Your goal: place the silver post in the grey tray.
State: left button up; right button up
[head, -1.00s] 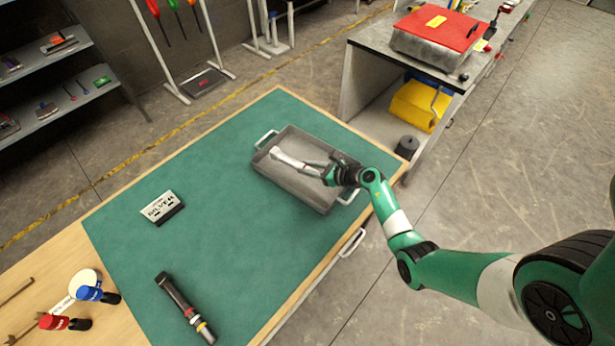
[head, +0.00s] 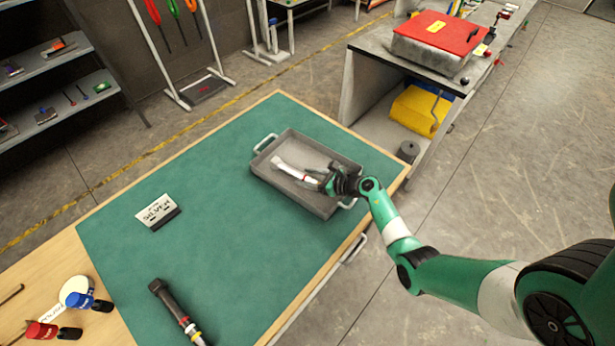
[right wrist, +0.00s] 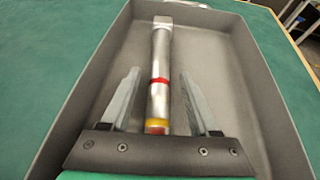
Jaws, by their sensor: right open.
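The silver post (head: 291,170), with a red and a yellow band, lies inside the grey tray (head: 268,181) on the green mat. In the right wrist view the post (right wrist: 161,60) lies lengthwise along the tray floor, one end towards the tray's far wall. My right gripper (head: 322,180) is over the tray at the post's near end. In the right wrist view its two fingers (right wrist: 160,85) are open, one on each side of the post, with gaps visible. The post's nearest end is hidden behind the gripper body. My left gripper is not in view.
A black post (head: 176,306) with coloured bands lies on the green mat (head: 215,240) at the near side. A "SILVER" sign (head: 157,211) stands left of the tray. Blue (head: 82,300) and red (head: 42,331) capped items are at the lower left. The mat's middle is clear.

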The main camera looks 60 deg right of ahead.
jog(key=shift+r, duration=0.2)
jog(key=p+v, duration=0.4)
jog(key=v, duration=0.8)
